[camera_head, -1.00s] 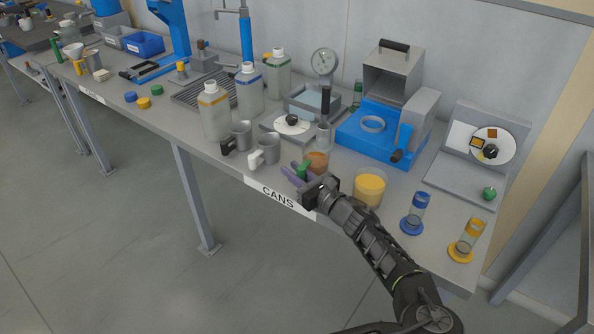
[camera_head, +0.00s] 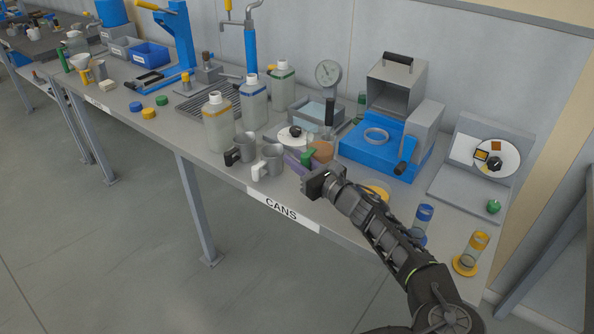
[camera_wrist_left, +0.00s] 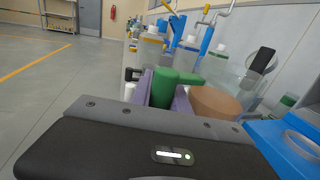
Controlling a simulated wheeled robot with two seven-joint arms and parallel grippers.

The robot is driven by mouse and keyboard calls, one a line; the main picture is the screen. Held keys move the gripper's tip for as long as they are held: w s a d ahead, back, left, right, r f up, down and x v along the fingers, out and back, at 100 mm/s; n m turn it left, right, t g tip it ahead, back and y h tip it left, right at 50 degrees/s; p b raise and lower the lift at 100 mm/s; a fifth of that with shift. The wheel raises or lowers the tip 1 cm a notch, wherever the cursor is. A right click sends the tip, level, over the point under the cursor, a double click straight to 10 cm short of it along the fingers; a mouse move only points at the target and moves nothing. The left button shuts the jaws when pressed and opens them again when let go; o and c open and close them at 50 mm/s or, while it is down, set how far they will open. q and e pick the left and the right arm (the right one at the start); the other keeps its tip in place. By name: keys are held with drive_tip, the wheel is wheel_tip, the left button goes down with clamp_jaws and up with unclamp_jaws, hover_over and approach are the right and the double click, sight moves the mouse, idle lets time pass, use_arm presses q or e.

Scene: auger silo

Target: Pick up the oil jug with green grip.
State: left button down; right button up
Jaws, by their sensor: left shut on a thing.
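The oil jug with green grip (camera_head: 322,150) is a clear vessel with brown oil, near the bench's front edge behind the CANS label. My left gripper (camera_head: 299,161) has purple fingers shut on its green grip. In the left wrist view the green grip (camera_wrist_left: 176,89) sits between the purple fingers, with the jug (camera_wrist_left: 218,103) to its right. The jug appears raised, but its base is hidden, so I cannot tell the clearance. My right gripper is not in view.
Two metal cans, one with a black grip (camera_head: 246,147) and one with a white grip (camera_head: 273,160), stand left of the jug. A yellow-filled vessel (camera_head: 377,192) is partly behind my arm. A blue-based machine (camera_head: 365,155) stands close behind right. Bottles (camera_head: 217,125) stand farther left.

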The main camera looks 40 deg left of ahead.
use_arm(q)
wheel_tip(320, 180, up, 20)
idle(0.9)
idle(0.8)
